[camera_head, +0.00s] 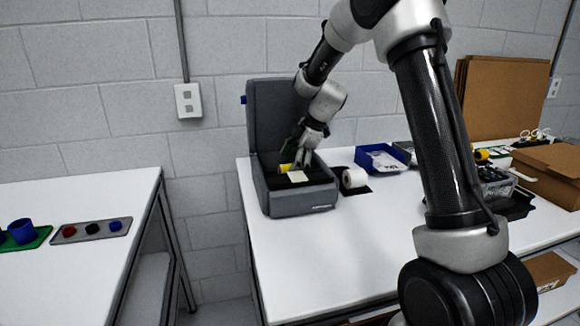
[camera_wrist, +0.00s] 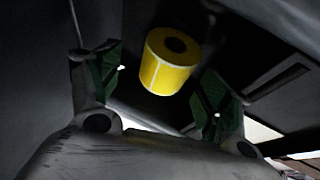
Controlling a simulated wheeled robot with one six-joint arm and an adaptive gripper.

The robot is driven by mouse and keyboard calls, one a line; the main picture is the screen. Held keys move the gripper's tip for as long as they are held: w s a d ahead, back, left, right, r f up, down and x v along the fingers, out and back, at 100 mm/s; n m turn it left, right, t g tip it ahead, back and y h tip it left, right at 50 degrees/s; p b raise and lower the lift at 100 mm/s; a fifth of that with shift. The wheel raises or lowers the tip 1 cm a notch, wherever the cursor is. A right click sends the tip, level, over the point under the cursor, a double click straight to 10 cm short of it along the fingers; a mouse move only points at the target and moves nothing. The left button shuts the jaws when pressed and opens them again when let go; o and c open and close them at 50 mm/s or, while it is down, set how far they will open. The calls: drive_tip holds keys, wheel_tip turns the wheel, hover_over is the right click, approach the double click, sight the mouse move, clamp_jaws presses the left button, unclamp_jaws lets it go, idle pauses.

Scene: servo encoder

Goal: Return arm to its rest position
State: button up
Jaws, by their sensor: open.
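My gripper (camera_head: 302,154) reaches down into the open grey case (camera_head: 296,206) on the white table in the head view. In the wrist view my gripper (camera_wrist: 160,92) has its two fingers spread wide apart. A yellow roll (camera_wrist: 171,62) lies beyond and between the fingertips, with dark space around it; I see no finger touching it. The roll shows in the head view as a small yellow patch (camera_head: 285,168), partly hidden by the gripper. A pale label or card (camera_head: 298,176) shows in the case's front part. My arm's upper links cross the right half of the head view.
The case's raised lid (camera_head: 277,110) stands close behind my gripper. A white roll (camera_head: 354,178) and a blue bin (camera_head: 381,159) sit to the right. Cardboard boxes (camera_head: 553,165) are at far right. A separate white table (camera_head: 80,278) at left holds small parts. The table's front middle is clear.

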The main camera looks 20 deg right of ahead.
drive_tip(key=v, duration=0.9)
drive_tip(key=s+d+m, duration=0.1)
drive_tip(key=s+m, duration=0.2)
drive_tip(key=s+d+f+m+g+h, duration=0.1)
drive_tip(key=s+m, duration=0.3)
drive_tip(key=s+d+m, duration=0.2)
drive_tip(key=s+m, duration=0.1)
drive_tip(key=m, duration=0.1)
drive_tip(key=shift+s+f+g+h, duration=0.2)
drive_tip(key=shift+s+g+h, duration=0.2)
drive_tip(key=s+d+r+m+t+h, duration=0.1)
drive_tip(key=s+d+r+m, duration=0.1)
drive_tip(key=s, duration=0.6)
drive_tip(key=s+d+r+m+t+h, duration=0.1)
drive_tip(key=s+d+r+m, duration=0.1)
drive_tip(key=s, duration=0.7)
drive_tip(key=s+d+r+m+t, duration=0.1)
drive_tip(key=s+d+r+m, duration=0.1)
drive_tip(key=s, duration=0.7)
drive_tip(key=shift+r+m+h, duration=0.4)
drive_tip(key=shift+r+m, duration=0.15)
drive_tip(key=shift+m, duration=0.25)
drive_tip(key=shift+s, duration=0.15)
drive_tip(key=shift+c, duration=0.4)
